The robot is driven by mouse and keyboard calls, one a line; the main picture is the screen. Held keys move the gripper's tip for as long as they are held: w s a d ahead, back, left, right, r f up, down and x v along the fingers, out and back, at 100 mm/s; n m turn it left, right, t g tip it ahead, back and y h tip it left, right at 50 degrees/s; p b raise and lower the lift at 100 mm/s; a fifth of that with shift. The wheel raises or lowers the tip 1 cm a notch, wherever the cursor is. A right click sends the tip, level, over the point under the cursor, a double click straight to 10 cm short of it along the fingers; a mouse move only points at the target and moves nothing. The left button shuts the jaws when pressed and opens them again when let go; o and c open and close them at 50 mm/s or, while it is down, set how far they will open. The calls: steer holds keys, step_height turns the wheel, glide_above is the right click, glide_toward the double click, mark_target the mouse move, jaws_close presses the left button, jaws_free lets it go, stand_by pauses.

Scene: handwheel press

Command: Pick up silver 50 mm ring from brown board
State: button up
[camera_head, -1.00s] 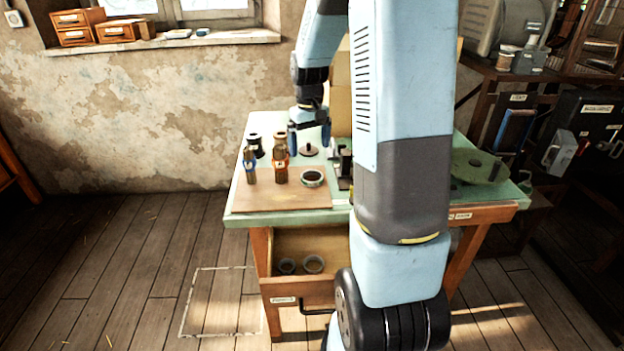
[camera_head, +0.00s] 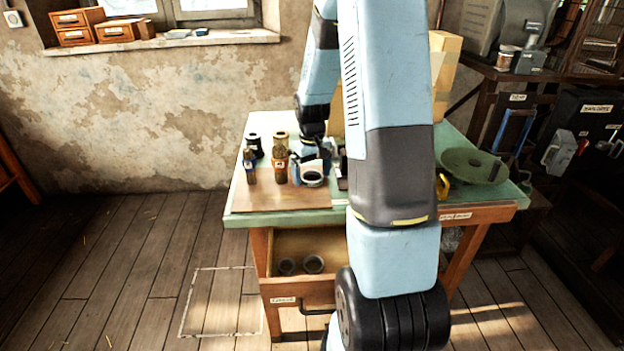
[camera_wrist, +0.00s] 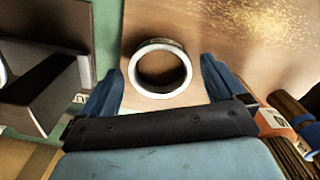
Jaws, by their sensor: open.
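The silver ring (camera_head: 312,178) lies on the brown board (camera_head: 262,197) near the board's right side. In the wrist view the ring (camera_wrist: 160,93) lies flat on the bare board (camera_wrist: 215,25). My gripper (camera_head: 309,168) is low over the table at the ring. In the wrist view my gripper's blue fingers (camera_wrist: 160,85) are spread on the left and right of the ring, with a gap on each side. The gripper is open and empty. I cannot tell the exact height of the fingertips over the board.
Brown cylinders with a blue band (camera_head: 250,167) and an orange band (camera_head: 280,165) stand left of the ring, close to my gripper. A dark bracket (camera_wrist: 45,90) stands on its other side. A green disc (camera_head: 472,165) is at the table's right.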

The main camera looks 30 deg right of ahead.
steer(key=c, duration=1.1)
steer(key=shift+r, duration=0.1)
